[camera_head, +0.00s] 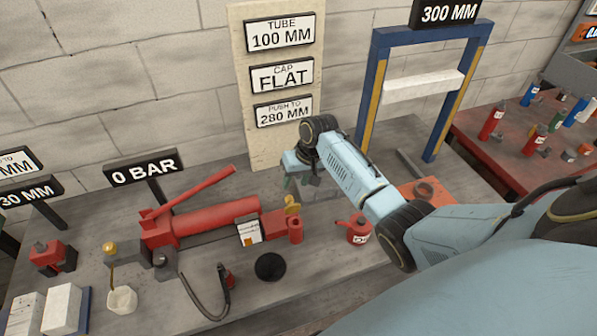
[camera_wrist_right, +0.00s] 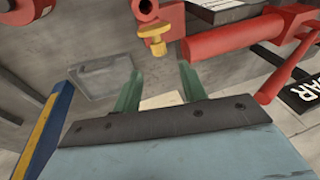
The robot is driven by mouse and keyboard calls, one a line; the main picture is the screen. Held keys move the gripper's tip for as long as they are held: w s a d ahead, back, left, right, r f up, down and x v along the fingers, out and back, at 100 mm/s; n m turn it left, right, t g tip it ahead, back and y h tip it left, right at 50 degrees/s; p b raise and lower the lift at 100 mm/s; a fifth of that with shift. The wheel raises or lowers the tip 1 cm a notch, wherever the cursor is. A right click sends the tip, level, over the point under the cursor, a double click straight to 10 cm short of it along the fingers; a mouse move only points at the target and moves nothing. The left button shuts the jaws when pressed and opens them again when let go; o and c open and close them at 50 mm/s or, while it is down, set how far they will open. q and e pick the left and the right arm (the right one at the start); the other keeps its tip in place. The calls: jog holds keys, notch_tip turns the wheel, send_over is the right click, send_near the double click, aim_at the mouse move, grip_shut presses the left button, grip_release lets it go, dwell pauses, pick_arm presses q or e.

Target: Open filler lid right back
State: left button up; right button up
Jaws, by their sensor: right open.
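A red hand pump (camera_head: 215,219) lies on the grey bench, with a long red lever above it. A red block with a yellow knob (camera_head: 292,204) is at its right end; the knob also shows in the wrist view (camera_wrist_right: 153,36). I cannot tell for certain which part is the filler lid. My right gripper (camera_head: 297,184) is just behind the yellow knob, partly hidden by its own wrist. In the wrist view its green fingers (camera_wrist_right: 160,88) are apart with nothing held between them, and the knob lies beyond them, apart. My left gripper is out of view.
A red can (camera_head: 358,230) stands beside my right forearm. A black disc (camera_head: 269,266) and a dark hose (camera_head: 207,300) lie in front of the pump. A blue press frame (camera_head: 376,85) rises behind, right of a beige sign board (camera_head: 243,100).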

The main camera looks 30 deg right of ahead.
jog(key=shift+v, duration=1.1)
